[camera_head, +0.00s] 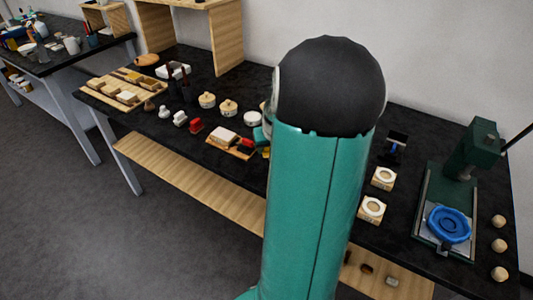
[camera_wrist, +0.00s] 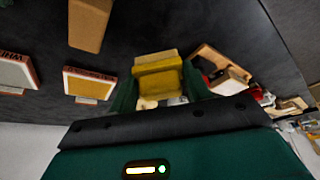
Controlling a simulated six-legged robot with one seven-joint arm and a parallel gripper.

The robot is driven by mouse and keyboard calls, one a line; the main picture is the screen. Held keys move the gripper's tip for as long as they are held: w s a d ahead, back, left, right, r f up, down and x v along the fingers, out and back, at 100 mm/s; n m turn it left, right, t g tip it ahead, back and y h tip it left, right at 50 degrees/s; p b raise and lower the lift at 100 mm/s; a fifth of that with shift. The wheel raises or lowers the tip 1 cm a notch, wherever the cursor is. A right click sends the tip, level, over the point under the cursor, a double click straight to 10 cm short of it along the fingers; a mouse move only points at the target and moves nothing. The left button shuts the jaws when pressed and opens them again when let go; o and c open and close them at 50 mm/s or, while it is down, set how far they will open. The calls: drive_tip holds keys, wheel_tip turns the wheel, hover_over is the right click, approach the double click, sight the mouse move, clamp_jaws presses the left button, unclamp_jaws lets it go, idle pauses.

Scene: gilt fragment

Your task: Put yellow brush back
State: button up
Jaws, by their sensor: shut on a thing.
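The yellow brush (camera_wrist: 158,75) shows in the wrist view as a yellow block between the fingers of my gripper (camera_wrist: 160,92). My gripper is shut on it, and dark table surface lies behind it. In the head view my arm hides most of the gripper; only a small yellow patch (camera_head: 266,153) shows at the arm's left edge. A small wooden tray (camera_head: 238,153) with a pale block (camera_head: 223,135) and a red piece on it lies just left of the arm. The tray also shows right of the brush in the wrist view (camera_wrist: 205,52).
The black workbench (camera_head: 190,92) carries a sectioned wooden tray (camera_head: 105,97), round wooden-topped pots (camera_head: 207,100) and a red item (camera_head: 195,126) at left. At right stand pale square blocks (camera_head: 372,209) and a green press (camera_head: 470,150) with a blue ring. A tan block (camera_wrist: 88,22) shows in the wrist view.

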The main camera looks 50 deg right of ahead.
drive_tip(key=shift+w+d+f, duration=0.2)
drive_tip(key=shift+w+f, duration=0.1)
drive_tip(key=shift+f, duration=0.15)
drive_tip(key=shift+w+d+f, duration=0.2)
drive_tip(key=shift+w+f, duration=0.05)
drive_tip(key=shift+f, duration=1.65)
drive_tip(key=shift+f, duration=0.15)
drive_tip(key=o, duration=0.9)
drive_tip(key=shift+o, duration=0.2)
